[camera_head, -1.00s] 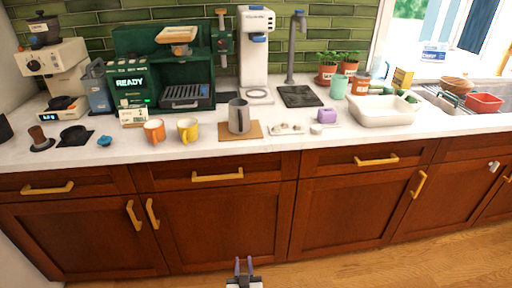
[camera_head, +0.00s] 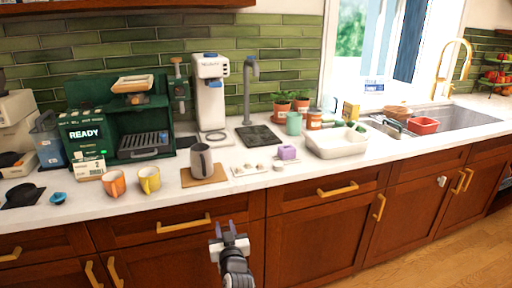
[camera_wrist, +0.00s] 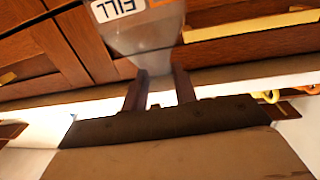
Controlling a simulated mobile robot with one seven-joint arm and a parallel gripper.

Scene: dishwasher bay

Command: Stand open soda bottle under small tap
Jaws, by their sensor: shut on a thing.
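My gripper (camera_head: 229,240) is low in front of the cabinets in the head view, below the counter edge. In the head view the held bottle is hard to tell from the gripper. A slim grey tap (camera_head: 248,90) stands at the back of the counter, with a dark drip tray (camera_head: 258,136) in front of it; the tray is empty.
A white dispenser (camera_head: 210,95) stands left of the tap; potted plants (camera_head: 282,108) are on its right. A white basin (camera_head: 336,144) is to the right.

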